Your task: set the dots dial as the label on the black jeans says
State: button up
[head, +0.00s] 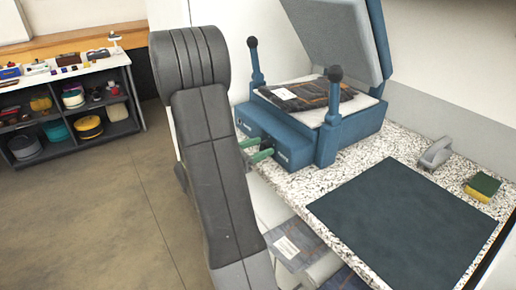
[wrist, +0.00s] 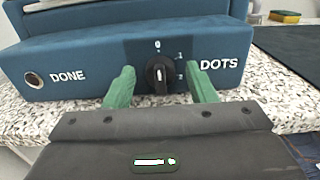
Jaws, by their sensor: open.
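The dots dial (wrist: 159,73) is a black round knob on the blue front panel, with the word DOTS to its right. Its white mark stands upright, toward the 0 above it; further marks at its right are partly readable. My gripper (wrist: 160,84) is open, its green fingers on either side of the dial; whether they touch it I cannot tell. In the head view my gripper (head: 260,150) is at the press front. A dark folded garment with brown lines (head: 335,97), perhaps the black jeans, lies on the press bed with a white label (head: 284,93), too small to read.
The blue press (head: 345,132) has its lid raised and two black-knobbed posts. A DONE button (wrist: 33,79) is left of the dial. A dark mat (head: 400,222), a grey tool (head: 436,153) and a sponge (head: 482,186) lie on the speckled counter. Labelled bluish cloth (head: 310,252) lies below.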

jog(key=c, duration=1)
jog(key=shift+o, duration=0.2)
jog(key=shift+f+b, duration=0.1)
jog(key=shift+b, duration=0.3)
jog(key=shift+f+m+b, duration=0.1)
jog(key=shift+m+b, duration=0.7)
jog(key=m+b, duration=0.4)
jog(key=b, duration=0.2)
jog(key=shift+f, duration=0.15)
jog(key=m+b, duration=0.4)
jog(key=b, duration=0.1)
jog(key=shift+s, duration=0.1)
jog(key=m+b, duration=0.2)
jog(key=shift+d+b, duration=0.1)
jog(key=shift+b, duration=0.25)
jog(key=shift+r, duration=0.25)
